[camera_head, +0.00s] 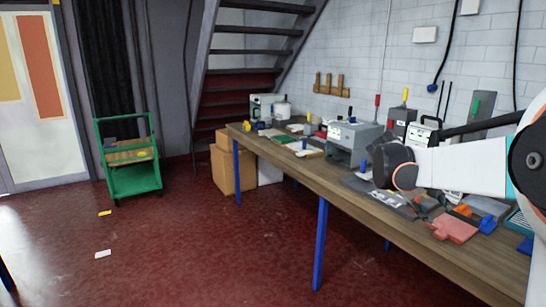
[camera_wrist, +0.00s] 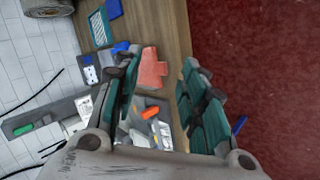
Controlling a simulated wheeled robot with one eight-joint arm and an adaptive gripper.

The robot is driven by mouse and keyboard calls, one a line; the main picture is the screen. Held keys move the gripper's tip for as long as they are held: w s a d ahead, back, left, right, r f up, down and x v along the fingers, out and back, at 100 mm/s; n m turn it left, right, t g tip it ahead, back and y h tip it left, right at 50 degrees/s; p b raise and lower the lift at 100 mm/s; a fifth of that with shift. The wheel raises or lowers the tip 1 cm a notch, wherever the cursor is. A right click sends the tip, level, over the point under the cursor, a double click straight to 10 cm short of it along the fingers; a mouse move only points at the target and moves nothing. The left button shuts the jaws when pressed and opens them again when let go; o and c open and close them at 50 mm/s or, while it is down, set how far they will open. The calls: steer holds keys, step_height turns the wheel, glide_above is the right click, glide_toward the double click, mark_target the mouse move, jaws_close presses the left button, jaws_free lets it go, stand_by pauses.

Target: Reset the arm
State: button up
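My arm reaches in from the right in the head view, its dark end above the long wooden workbench (camera_head: 290,163). In the wrist view my gripper (camera_wrist: 160,65) has its two teal-padded fingers spread apart. Nothing is held between them. The workbench top (camera_wrist: 165,18) and a flat salmon-red piece (camera_wrist: 152,70) show beyond the gap between the fingers. I cannot make out the fingers in the head view.
The bench carries a grey machine (camera_head: 352,143), the red piece (camera_head: 453,228) and several tools. A green cart (camera_head: 133,178) stands at the left, and cardboard boxes (camera_head: 228,168) by the bench's far end. The red floor (camera_head: 210,240) before the bench is mostly clear.

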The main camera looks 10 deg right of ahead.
steer(key=s+a+n+t+y, duration=0.1)
steer(key=s+a+t+y, duration=0.1)
steer(key=s+a, duration=0.5)
steer(key=s+a+n+t+y, duration=0.1)
steer(key=s+a+t+y, duration=0.15)
steer(key=a, duration=0.95)
steer(key=s+a+f+t+y, duration=0.1)
steer(key=s+a+f+y, duration=0.1)
steer(key=s+a, duration=0.4)
steer(key=s+a+f+t+y, duration=0.1)
steer(key=s+a+f+y, duration=0.2)
steer(key=s+a+f, duration=0.2)
steer(key=shift+s+a+f+m+b, duration=0.35)
steer(key=shift+s+a, duration=0.2)
steer(key=shift+a, duration=0.6)
